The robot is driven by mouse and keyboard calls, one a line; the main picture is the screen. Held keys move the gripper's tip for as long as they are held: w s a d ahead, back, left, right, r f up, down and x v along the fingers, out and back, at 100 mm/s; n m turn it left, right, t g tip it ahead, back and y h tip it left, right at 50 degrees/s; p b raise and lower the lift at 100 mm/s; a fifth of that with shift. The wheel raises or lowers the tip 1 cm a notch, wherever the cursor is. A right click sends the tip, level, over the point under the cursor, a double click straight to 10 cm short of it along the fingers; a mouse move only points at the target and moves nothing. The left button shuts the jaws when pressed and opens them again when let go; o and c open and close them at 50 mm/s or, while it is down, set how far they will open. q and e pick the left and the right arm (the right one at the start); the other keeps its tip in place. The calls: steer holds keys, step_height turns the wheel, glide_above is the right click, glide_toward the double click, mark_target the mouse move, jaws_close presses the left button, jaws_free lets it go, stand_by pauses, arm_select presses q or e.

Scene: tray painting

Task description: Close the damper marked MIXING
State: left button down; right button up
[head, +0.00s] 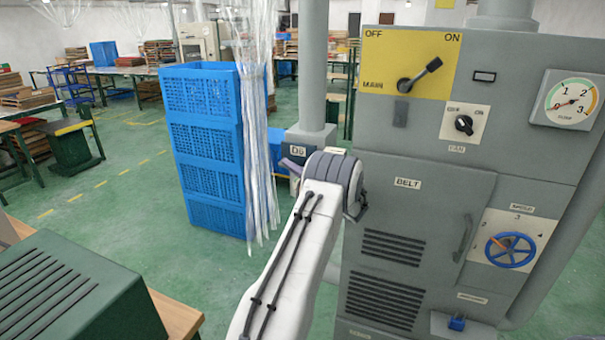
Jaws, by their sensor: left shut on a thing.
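My left gripper (328,172) is at the end of the white arm that rises from the bottom middle. It is in front of the grey duct (313,75) and close to the left edge of the grey machine cabinet (400,230). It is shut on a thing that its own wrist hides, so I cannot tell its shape. A small plate (298,151) on the duct beside the gripper bears short lettering like "D6". I can read no MIXING mark, and no damper handle shows clearly. My right gripper is out of view.
The cabinet carries a MAIN switch (420,76), a FAN knob (464,125), a gauge (571,103) and a blue handwheel (510,250). A green machine (70,290) fills the lower left.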

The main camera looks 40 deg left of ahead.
arm_select(q)
steer(key=c, duration=0.8)
jaws_free()
steer(key=shift+w+d, duration=0.1)
steer(key=shift+w, duration=0.05)
steer(key=shift+c, duration=0.2)
steer(key=b+v, duration=0.2)
steer(key=v, duration=0.8)
steer(key=shift+d+b, duration=0.15)
steer(key=shift+b, duration=0.2)
steer(key=shift+f, duration=0.1)
